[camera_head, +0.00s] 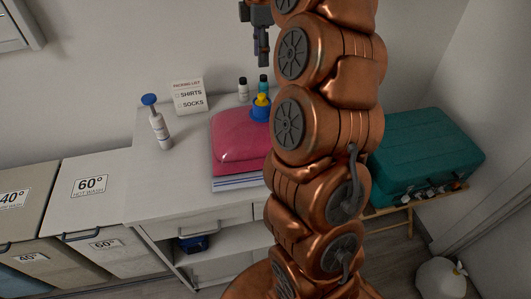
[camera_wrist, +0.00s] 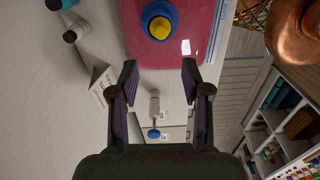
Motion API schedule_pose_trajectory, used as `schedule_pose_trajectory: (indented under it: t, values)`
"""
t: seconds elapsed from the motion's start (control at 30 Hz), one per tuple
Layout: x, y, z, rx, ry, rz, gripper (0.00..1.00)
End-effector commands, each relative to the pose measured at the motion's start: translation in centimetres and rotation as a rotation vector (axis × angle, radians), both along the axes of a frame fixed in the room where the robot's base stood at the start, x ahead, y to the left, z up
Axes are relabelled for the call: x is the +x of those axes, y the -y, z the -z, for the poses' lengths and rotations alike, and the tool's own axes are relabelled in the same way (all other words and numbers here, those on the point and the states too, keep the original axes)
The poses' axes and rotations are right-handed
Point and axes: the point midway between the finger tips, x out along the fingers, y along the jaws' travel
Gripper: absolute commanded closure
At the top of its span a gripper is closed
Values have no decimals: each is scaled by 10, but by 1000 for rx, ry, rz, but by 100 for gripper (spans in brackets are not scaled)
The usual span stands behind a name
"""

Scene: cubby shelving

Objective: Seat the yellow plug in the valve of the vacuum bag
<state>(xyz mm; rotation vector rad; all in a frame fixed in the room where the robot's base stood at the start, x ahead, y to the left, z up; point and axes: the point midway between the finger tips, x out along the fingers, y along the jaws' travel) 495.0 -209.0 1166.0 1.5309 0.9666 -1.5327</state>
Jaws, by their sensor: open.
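The pink vacuum bag (camera_head: 238,138) lies on the white counter; part of it is hidden behind my arm. Its blue valve (camera_head: 259,112) is on the bag's top, near my arm. The yellow plug (camera_head: 262,99) stands at the valve's top; I cannot tell how deep it sits. In the wrist view the yellow plug (camera_wrist: 160,28) is inside the blue valve ring (camera_wrist: 147,13), beyond my fingertips, with the pink bag (camera_wrist: 198,18) around it. My gripper (camera_wrist: 159,72) is open and empty. In the head view my gripper (camera_head: 262,50) hangs above the plug, clear of it.
A teal suitcase (camera_head: 423,155) is at right. Labelled laundry bins (camera_head: 92,195) are at left. The counter's front left is clear.

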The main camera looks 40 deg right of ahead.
Motion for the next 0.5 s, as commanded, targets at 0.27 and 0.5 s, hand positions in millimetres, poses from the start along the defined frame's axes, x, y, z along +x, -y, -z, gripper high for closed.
schedule_pose_trajectory:
  t: [0.27, 0.5]
  values:
    - [-16, -40, 2, 2, -4, 57, 52]
    - [-59, -103, 15, 0, -22, 205, 52]
